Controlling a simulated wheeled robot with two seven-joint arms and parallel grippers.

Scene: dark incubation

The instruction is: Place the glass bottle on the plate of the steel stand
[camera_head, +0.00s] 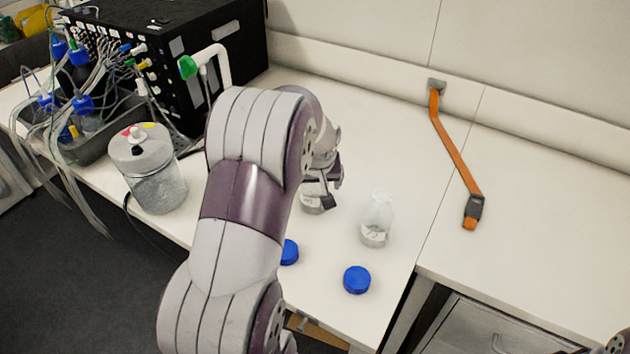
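A clear glass bottle (376,222) with a pale label stands upright and uncapped on the white bench, right of my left gripper. My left gripper (328,190) is over the bench, partly hidden behind my own forearm. Another clear glass piece (312,205) shows just below its dark fingers, mostly covered. I cannot tell whether the fingers hold it or are open. I cannot make out a steel stand or its plate; my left arm hides part of the bench. My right gripper is not in view.
Two blue caps (357,279) (289,252) lie near the front bench edge. A lidded glass vessel (150,170), a black box (175,50) and tangled tubing (95,85) fill the left. An orange strap (455,155) lies at the right. The bench behind the bottle is clear.

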